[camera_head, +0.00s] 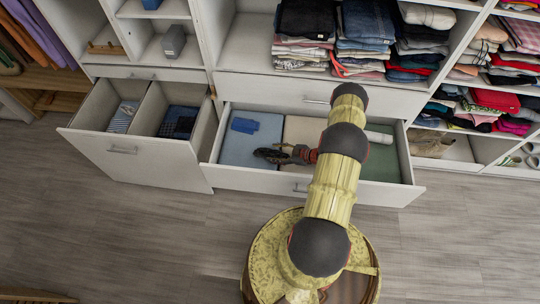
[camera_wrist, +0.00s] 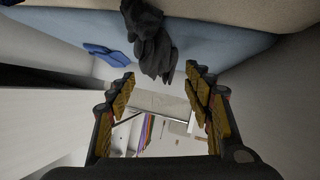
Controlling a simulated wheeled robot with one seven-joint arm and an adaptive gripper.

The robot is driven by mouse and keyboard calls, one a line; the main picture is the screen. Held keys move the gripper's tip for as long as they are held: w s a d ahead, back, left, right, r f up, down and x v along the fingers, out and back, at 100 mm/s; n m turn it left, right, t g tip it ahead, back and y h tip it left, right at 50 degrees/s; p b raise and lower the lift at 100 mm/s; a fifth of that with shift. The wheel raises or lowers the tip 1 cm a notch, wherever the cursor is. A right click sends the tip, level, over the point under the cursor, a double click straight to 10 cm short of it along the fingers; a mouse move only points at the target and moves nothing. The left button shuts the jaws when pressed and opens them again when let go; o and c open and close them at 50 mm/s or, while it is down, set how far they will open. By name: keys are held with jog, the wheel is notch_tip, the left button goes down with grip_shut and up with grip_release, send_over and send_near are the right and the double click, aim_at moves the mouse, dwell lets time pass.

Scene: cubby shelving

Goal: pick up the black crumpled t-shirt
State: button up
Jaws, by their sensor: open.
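The black crumpled t-shirt (camera_wrist: 150,42) shows in the wrist view at the top middle, on the blue drawer lining (camera_wrist: 215,40) next to a tan section. My gripper (camera_wrist: 160,78) is open and empty, its two fingers spread below the shirt in the picture. The shirt's lower end hangs close to the gap between the fingertips. I cannot tell if they touch. In the head view my gripper (camera_head: 276,155) is inside the open wide drawer (camera_head: 300,188), over its left part. Dark shapes there blend together, so I cannot separate the shirt from the fingers.
A blue folded cloth (camera_head: 245,126) lies behind my gripper in the same drawer; it also shows in the wrist view (camera_wrist: 105,54). The drawer's walls surround my gripper. A deeper open drawer (camera_head: 125,160) stands to the left. Shelves with folded clothes (camera_head: 305,35) rise behind.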

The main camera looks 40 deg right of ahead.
jog(key=shift+w+f, duration=0.1)
jog(key=shift+w, duration=0.2)
jog(key=shift+c, duration=1)
jog(key=c, duration=1.1)
grip_shut()
